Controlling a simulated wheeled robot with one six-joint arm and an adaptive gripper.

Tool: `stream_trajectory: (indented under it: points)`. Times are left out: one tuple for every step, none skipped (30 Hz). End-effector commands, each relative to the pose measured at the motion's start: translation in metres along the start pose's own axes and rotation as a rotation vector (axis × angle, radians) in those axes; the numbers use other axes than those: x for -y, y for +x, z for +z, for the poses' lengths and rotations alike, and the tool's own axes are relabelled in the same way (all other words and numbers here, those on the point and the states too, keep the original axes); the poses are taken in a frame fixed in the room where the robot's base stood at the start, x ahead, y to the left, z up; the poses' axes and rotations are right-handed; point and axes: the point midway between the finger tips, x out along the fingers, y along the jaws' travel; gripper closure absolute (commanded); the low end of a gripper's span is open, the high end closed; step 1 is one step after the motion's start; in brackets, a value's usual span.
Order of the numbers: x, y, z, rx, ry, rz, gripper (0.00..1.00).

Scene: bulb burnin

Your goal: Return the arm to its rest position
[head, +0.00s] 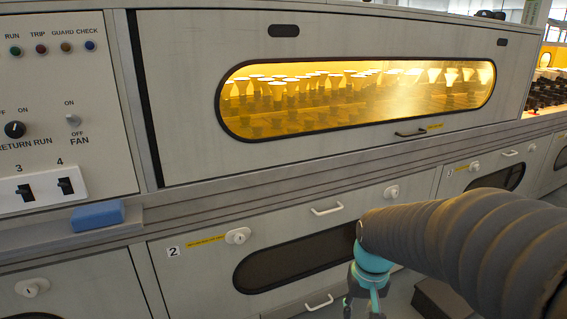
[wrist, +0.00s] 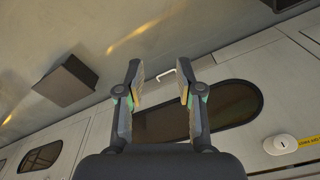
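My gripper (wrist: 162,85) shows in the wrist view with its two fingers spread apart and nothing between them. Beyond the fingers are the lower cabinet front with its dark oval window (wrist: 228,108) and a white handle (wrist: 166,73). In the head view my arm, in a dark ribbed sleeve, reaches in from the right edge. My gripper (head: 363,303) hangs below the teal wrist joint, in front of the lower door marked 2, partly cut off by the bottom edge.
A lit oven window (head: 360,95) shows several bulbs inside. A control panel (head: 62,100) and a blue block (head: 97,215) are at left. The door marked 2 (head: 200,275) appears closed. A dark box (wrist: 66,80) stands on the floor, which is otherwise clear nearby.

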Motion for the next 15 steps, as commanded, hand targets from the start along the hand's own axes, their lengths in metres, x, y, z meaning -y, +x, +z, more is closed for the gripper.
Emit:
stream_trajectory:
  points:
    - [0.0, -0.01, 0.009, -0.017, -0.008, 0.001, 0.64]
    - [0.0, -0.015, 0.014, -0.026, -0.012, 0.002, 0.64]
    - [-0.001, -0.02, 0.02, -0.037, -0.017, 0.003, 0.64]
    - [-0.001, -0.025, 0.025, -0.046, -0.021, 0.004, 0.64]
    - [-0.001, -0.029, 0.03, -0.055, -0.024, 0.004, 0.64]
    - [-0.001, -0.034, 0.036, -0.067, -0.028, 0.005, 0.64]
    - [-0.001, -0.038, 0.041, -0.078, -0.031, 0.006, 0.64]
    - [-0.002, -0.042, 0.045, -0.088, -0.033, 0.007, 0.64]
    - [-0.002, -0.047, 0.051, -0.102, -0.034, 0.008, 0.64]
    - [-0.002, -0.051, 0.055, -0.113, -0.036, 0.008, 0.64]
    - [-0.002, -0.054, 0.059, -0.125, -0.036, 0.009, 0.64]
    - [-0.002, -0.059, 0.065, -0.14, -0.038, 0.009, 0.64]
    - [-0.002, -0.063, 0.069, -0.152, -0.039, 0.01, 0.64]
    - [-0.003, -0.066, 0.073, -0.165, -0.039, 0.01, 0.64]
    - [-0.003, -0.071, 0.078, -0.182, -0.041, 0.01, 0.64]
